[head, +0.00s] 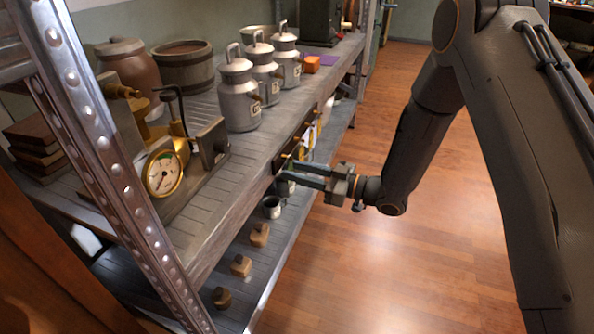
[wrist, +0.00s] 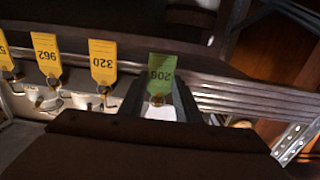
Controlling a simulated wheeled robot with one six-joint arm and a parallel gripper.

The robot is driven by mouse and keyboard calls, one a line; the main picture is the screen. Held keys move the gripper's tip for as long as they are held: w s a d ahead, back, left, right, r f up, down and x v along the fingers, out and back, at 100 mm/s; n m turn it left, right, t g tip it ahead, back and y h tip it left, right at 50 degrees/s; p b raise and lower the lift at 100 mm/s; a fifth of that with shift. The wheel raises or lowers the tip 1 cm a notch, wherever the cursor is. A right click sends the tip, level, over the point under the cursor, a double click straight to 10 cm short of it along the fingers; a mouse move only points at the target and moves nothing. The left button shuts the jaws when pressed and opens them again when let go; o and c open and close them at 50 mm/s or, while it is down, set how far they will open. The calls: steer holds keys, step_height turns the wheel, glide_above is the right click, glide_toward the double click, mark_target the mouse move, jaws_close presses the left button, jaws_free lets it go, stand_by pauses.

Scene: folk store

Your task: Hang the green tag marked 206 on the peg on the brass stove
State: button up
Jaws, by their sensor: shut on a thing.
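The green tag marked 206 (wrist: 161,70) is between the two fingers of my gripper (wrist: 158,90) in the wrist view, with its number upside down. A small brass peg or ring shows at its lower end; I cannot tell whether the tag is still on a peg. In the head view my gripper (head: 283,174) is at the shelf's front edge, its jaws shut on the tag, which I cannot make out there. The brass apparatus with a round dial (head: 163,173), which seems to be the brass stove, stands on the shelf at left. I cannot clearly pick out its peg.
Yellow tags marked 320 (wrist: 103,62) and 962 (wrist: 46,55) hang beside the green one. Several grey cans (head: 239,95) stand on the upper shelf (head: 213,218), behind my gripper. A metal upright (head: 105,150) stands in front at left. The wooden floor (head: 400,260) is clear.

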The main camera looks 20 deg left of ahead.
steer(key=shift+d, duration=0.8)
steer(key=shift+d, duration=0.25)
steer(key=shift+s, duration=0.1)
stand_by(0.3)
steer(key=d+p, duration=0.1)
steer(key=d+r, duration=0.1)
steer(key=d, duration=0.1)
steer(key=shift+s+d+p, duration=0.1)
steer(key=shift+d+p, duration=0.15)
steer(key=shift+p, duration=0.15)
stand_by(0.9)
